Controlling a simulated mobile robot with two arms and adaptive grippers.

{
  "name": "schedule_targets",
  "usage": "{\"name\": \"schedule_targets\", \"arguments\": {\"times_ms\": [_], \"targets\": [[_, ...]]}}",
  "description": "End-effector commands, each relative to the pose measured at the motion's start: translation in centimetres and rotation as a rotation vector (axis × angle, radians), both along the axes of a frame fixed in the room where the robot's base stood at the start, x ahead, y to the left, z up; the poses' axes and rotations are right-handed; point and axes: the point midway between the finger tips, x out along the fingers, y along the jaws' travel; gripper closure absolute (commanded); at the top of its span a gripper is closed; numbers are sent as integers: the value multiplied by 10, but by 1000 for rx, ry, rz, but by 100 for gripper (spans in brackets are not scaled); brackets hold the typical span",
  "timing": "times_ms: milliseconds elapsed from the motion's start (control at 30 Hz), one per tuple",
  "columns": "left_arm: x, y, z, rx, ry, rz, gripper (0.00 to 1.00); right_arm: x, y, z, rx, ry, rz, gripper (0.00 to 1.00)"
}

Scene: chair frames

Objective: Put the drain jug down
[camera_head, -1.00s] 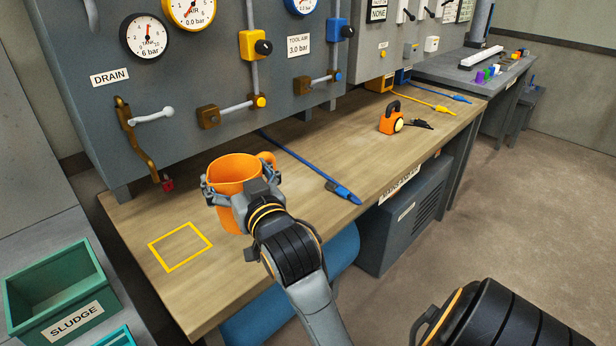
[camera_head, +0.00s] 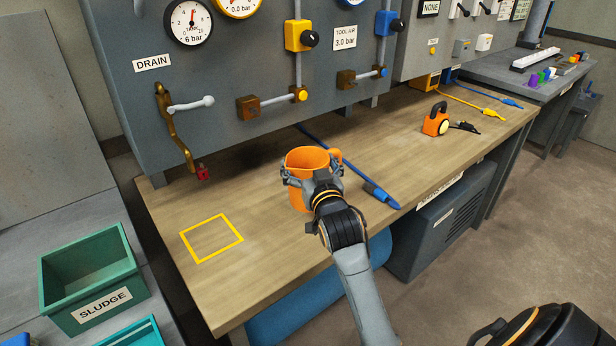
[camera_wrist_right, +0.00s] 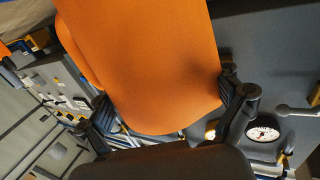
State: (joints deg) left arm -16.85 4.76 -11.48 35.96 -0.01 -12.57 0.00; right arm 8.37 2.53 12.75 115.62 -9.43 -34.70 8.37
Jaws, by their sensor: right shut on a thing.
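The orange drain jug (camera_head: 297,194) is upright over the wooden bench, right of the yellow square outline (camera_head: 212,238). My right gripper (camera_head: 313,173) is shut around it, with a finger on each side and the jug's handle at the far right. I cannot tell if the jug's base touches the bench. In the right wrist view the jug (camera_wrist_right: 150,65) fills the middle, between the two dark fingers. The square outline is empty. My left gripper is not in view.
The brass drain pipe (camera_head: 175,130) with a grey lever and red tip hangs behind the square. A blue hose nozzle (camera_head: 380,194) lies right of the jug. An orange device (camera_head: 436,124) stands farther right. A green SLUDGE bin (camera_head: 90,270) is at left.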

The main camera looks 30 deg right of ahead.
Motion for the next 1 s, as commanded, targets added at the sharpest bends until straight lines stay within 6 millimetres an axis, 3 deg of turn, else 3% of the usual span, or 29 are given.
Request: {"name": "schedule_targets", "arguments": {"times_ms": [167,400,800,833,867,1000], "targets": [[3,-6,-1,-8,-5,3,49,8,-5,-9,-1,-3,0,62],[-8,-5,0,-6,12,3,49,10,-6,-39,-1,-3,0,62],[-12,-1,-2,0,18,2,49,10,-6,-46,-1,-4,0,62],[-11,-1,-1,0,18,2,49,10,-6,-47,0,-1,0,4],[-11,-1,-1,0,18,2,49,9,-6,-46,0,-1,0,0],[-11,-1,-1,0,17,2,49,10,-6,-46,0,-1,0,0]]}}
